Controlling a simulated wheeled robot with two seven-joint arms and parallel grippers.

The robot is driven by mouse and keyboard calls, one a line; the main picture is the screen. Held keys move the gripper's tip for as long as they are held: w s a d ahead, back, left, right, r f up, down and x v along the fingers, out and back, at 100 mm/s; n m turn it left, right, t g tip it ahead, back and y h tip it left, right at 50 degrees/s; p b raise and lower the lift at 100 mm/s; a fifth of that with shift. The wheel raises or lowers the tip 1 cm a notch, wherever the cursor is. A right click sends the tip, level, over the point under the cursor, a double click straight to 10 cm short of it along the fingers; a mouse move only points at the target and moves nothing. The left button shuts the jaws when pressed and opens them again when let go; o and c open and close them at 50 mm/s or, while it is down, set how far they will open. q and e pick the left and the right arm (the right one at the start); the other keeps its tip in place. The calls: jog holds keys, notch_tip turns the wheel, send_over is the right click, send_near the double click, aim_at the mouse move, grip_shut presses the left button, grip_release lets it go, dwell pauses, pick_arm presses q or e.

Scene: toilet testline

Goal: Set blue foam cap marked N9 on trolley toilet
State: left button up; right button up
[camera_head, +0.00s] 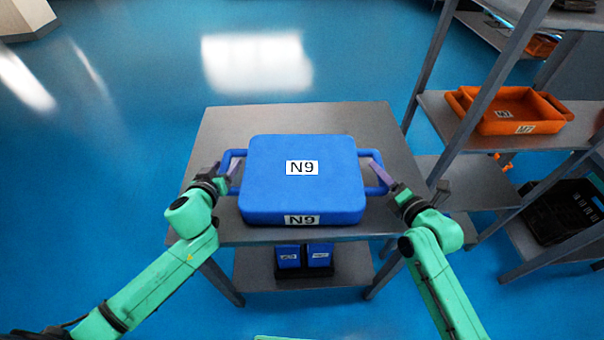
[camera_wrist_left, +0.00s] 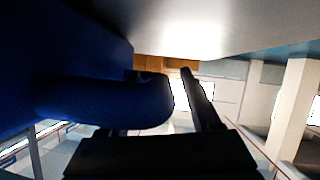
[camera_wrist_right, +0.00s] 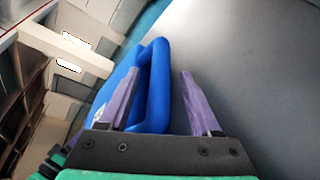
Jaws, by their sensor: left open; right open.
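The blue foam cap marked N9 (camera_head: 302,185) lies flat on a grey table, with a loop handle on its left and right sides. My left gripper (camera_head: 232,170) is open at the left handle; in the left wrist view the dark blue handle (camera_wrist_left: 130,100) reaches toward the space between its fingers. My right gripper (camera_head: 376,172) is open at the right handle; in the right wrist view the blue handle (camera_wrist_right: 157,85) lies between its purple fingers. Whether the fingers touch the handles, I cannot tell. No toilet or trolley is in view.
The grey table (camera_head: 370,118) has bare room behind the cap. Blue items (camera_head: 305,255) stand on its lower shelf. A grey shelf rack (camera_head: 430,110) at the right holds an orange tray (camera_head: 515,108) and a black crate (camera_head: 560,210). The blue floor (camera_head: 130,110) is clear at the left.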

pick_arm(q)
grip_shut()
pick_arm(e)
grip_shut()
jog(key=shift+r, duration=0.1)
